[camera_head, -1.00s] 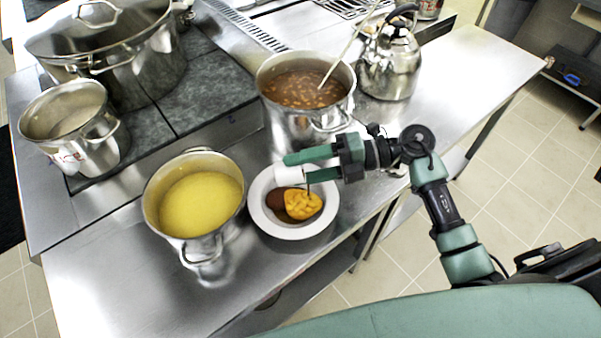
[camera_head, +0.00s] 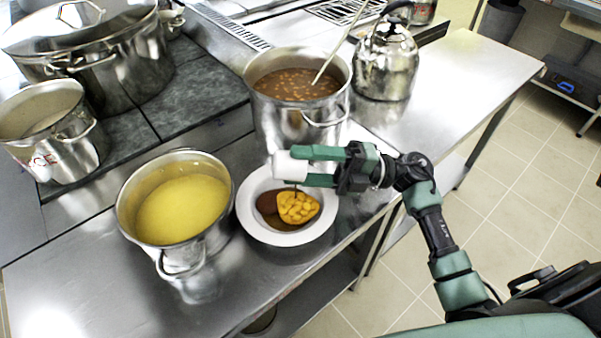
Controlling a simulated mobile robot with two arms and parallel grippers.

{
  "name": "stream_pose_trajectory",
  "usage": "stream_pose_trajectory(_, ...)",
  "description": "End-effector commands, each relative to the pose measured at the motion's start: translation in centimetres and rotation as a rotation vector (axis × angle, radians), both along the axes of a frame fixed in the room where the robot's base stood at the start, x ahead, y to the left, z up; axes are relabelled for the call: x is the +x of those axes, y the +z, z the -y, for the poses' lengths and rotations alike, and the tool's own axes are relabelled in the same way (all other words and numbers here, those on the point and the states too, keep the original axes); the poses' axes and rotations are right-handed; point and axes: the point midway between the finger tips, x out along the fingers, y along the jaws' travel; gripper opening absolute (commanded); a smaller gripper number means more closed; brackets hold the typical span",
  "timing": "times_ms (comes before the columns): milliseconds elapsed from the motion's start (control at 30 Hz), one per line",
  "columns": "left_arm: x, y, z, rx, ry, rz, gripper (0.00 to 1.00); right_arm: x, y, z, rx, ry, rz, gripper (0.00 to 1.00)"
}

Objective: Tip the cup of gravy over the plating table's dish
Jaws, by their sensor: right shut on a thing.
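The white cup (camera_head: 286,165) is held by my right gripper (camera_head: 301,166), which is shut on it. The cup is tilted over well onto its side, above the far part of the dish (camera_head: 246,222). A thin dark streak hangs below the cup towards the food, like gravy running down. The dish is white and round with a wide rim. In it lie a brown piece (camera_head: 267,204), a yellow-orange heap (camera_head: 298,207) and some brown liquid at the near side. The inside of the cup is hidden. My left gripper is not in view.
A pot of yellow food (camera_head: 182,207) stands just left of the dish. A pot of bean soup (camera_head: 298,85) with a ladle handle stands behind it, and a kettle (camera_head: 386,62) behind right. The steel table's (camera_head: 455,85) right end is clear.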

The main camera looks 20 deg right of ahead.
Motion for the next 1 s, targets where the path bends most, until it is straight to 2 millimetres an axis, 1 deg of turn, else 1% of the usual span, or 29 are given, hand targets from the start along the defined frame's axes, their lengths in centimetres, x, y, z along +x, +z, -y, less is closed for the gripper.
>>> stream_pose_trajectory(33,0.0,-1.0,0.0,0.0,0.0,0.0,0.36,0.0,-0.5,0.1,0.022,-0.001,0.005,0.03)
stream_pose_trajectory(100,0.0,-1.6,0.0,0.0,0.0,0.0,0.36,0.0,-0.5,0.1,0.053,0.0,0.013,0.03)
stream_pose_trajectory(300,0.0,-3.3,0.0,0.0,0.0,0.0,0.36,-0.1,-0.6,0.3,0.139,0.001,0.033,0.03)
stream_pose_trajectory(500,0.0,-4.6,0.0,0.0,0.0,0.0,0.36,-0.1,-0.5,0.5,0.209,-0.001,0.049,0.03)
stream_pose_trajectory(700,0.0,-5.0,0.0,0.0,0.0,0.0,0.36,-0.1,-0.4,0.6,0.242,0.001,0.055,0.03)
stream_pose_trajectory(1000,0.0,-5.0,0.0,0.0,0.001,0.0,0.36,-0.2,-0.4,0.6,0.247,0.001,0.054,0.03)
